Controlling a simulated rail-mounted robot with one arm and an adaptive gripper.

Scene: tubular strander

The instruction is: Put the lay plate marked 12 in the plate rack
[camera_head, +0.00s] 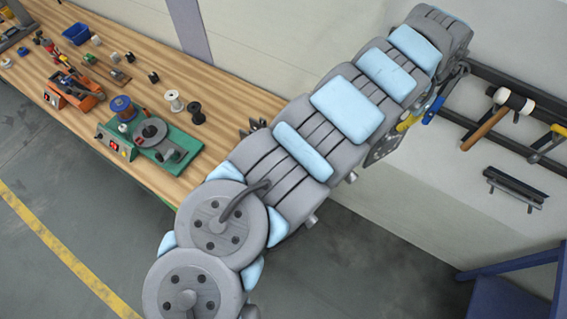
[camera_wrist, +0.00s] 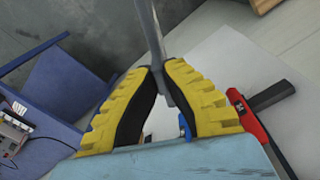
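My gripper (camera_wrist: 163,80) has yellow fingers with black pads, closed together on a thin grey piece (camera_wrist: 153,30) that stands out past the fingertips and shows nearly edge-on. In the head view my gripper (camera_head: 408,122) is by the wall at the upper right, partly behind my arm. Below the fingers a grey plate with holes (camera_head: 381,149) shows, partly hidden; it appears to be the held lay plate. No number is readable on it. A dark slotted holder (camera_head: 515,188) on the wall, lower right of my gripper, may be the plate rack; I cannot tell for sure.
A dark wall rail holds a mallet (camera_head: 498,118) and other tools. A blue-handled tool (camera_head: 432,109) is close to my fingers; a red-and-black tool (camera_wrist: 250,125) is right of them. A blue stand (camera_head: 512,284) is at lower right. The wooden bench (camera_head: 225,95) is at left.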

